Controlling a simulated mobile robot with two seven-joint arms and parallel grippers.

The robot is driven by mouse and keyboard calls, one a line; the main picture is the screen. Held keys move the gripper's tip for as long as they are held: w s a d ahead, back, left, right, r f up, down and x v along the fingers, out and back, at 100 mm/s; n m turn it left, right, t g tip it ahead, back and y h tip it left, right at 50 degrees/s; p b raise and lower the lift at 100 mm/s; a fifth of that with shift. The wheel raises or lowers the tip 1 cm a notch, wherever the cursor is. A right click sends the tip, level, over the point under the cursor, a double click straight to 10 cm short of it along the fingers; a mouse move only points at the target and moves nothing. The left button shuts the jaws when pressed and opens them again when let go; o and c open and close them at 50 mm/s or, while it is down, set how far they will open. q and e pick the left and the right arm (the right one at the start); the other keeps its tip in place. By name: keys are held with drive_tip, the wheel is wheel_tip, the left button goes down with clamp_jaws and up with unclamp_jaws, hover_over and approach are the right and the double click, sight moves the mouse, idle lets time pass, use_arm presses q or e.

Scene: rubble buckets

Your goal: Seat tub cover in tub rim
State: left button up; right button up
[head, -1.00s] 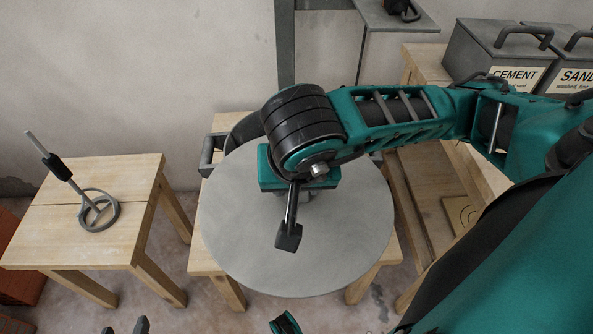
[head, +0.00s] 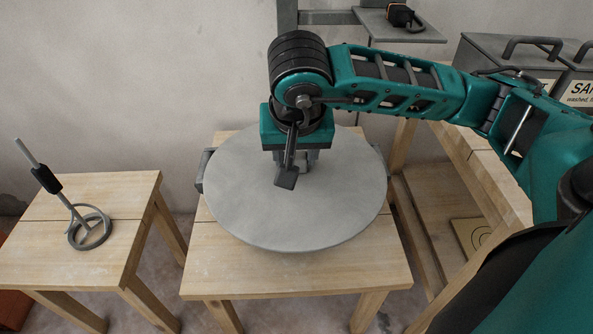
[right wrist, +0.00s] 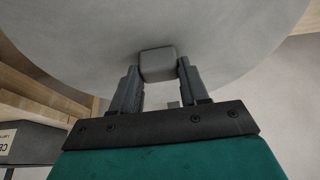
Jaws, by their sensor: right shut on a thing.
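The tub cover (head: 240,215) is a large round grey disc over the middle wooden table. My right gripper (head: 303,165) comes down on it from above, toward its far half. In the right wrist view its two fingers (right wrist: 157,75) are shut on the square grey knob (right wrist: 157,63) of the cover. The tub is almost wholly hidden under the cover; a grey handle (head: 202,170) shows at its left. I cannot tell whether the cover touches the rim or hangs above it. My left gripper is not in view.
The middle table (head: 300,285) has bare wood in front of the cover. A left table (head: 110,190) holds a mixing tool (head: 88,228) with a ring foot. Lidded bins (head: 500,60) stand at the right. A shelf (head: 400,28) is on the back wall.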

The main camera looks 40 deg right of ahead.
drive_tip(key=w+d, duration=0.1)
drive_tip(key=w, duration=0.2)
drive_tip(key=w+d, duration=0.2)
drive_tip(key=w, duration=0.1)
drive_tip(key=w+d+b, duration=0.1)
drive_tip(key=w+d, duration=0.1)
drive_tip(key=shift+w+d+f, duration=0.15)
drive_tip(key=shift+w+f, duration=0.2)
drive_tip(key=shift+w, duration=0.05)
drive_tip(key=shift+w+d+f, duration=0.1)
drive_tip(key=shift+w+f, duration=0.05)
drive_tip(key=shift+f, duration=0.15)
wheel_tip(320, 180, down, 2)
drive_tip(key=shift+f, duration=0.2)
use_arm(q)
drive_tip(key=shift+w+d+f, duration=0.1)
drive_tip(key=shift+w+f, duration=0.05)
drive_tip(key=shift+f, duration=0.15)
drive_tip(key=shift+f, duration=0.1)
use_arm(e)
drive_tip(key=shift+f, duration=0.3)
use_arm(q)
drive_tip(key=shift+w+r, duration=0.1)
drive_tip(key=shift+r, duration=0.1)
use_arm(e)
drive_tip(key=shift+f, duration=0.3)
